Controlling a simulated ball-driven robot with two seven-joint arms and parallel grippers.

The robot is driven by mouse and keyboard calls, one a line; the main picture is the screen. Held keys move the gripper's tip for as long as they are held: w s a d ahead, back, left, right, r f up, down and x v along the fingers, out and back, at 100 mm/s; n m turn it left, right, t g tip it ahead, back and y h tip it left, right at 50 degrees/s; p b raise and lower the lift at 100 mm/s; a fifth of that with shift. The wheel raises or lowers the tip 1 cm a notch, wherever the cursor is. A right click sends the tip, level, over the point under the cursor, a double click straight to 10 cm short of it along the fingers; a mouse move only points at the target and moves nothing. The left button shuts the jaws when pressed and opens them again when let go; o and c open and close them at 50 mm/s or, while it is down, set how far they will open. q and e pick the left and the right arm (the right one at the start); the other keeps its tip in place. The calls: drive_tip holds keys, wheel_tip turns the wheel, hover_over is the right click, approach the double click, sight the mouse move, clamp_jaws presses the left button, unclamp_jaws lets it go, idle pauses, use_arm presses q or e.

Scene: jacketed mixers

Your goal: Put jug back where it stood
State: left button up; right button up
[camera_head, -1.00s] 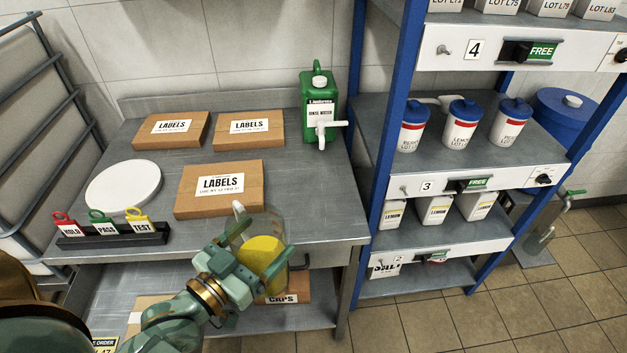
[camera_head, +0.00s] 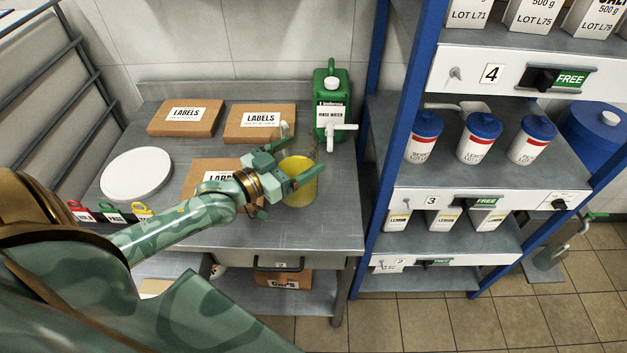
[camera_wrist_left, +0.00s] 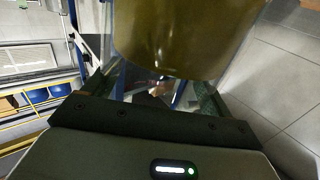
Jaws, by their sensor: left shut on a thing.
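The jug (camera_head: 299,186) is clear with yellow contents. My left gripper (camera_head: 300,178) is shut on it, and the jug is upright over the right part of the steel table (camera_head: 335,222), in front of the green rinse water container (camera_head: 331,100). I cannot tell whether its base touches the table top. In the left wrist view the jug (camera_wrist_left: 185,35) fills the top middle, close in front of the gripper. My right gripper is not in view.
Several cardboard label boxes (camera_head: 186,118) lie on the table, one just left of the jug behind my gripper. A white round lid (camera_head: 136,174) and tag holders (camera_head: 112,212) are at the left. A blue-framed shelf (camera_head: 385,160) stands close at the right.

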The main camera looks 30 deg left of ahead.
use_arm(q)
drive_tip(key=f, duration=0.1)
drive_tip(key=w+d+f, duration=0.2)
drive_tip(key=shift+f+b, duration=0.1)
drive_tip(key=shift+b, duration=0.3)
drive_tip(key=f+b, duration=0.1)
drive_tip(key=f, duration=0.3)
drive_tip(key=shift+w+d+b, duration=0.15)
drive_tip(key=shift+d+b, duration=0.05)
drive_tip(key=shift+b, duration=0.15)
drive_tip(key=shift+r, duration=0.2)
drive_tip(key=o, duration=1.5)
drive_tip(key=shift+f, duration=0.2)
drive_tip(key=shift+o, duration=0.2)
drive_tip(key=shift+s+r, duration=0.1)
drive_tip(key=shift+s, duration=0.1)
drive_tip(key=p+v, duration=0.1)
drive_tip(key=v, duration=1)
drive_tip(key=shift+s+a+p, duration=0.2)
drive_tip(key=shift+s+p, duration=0.15)
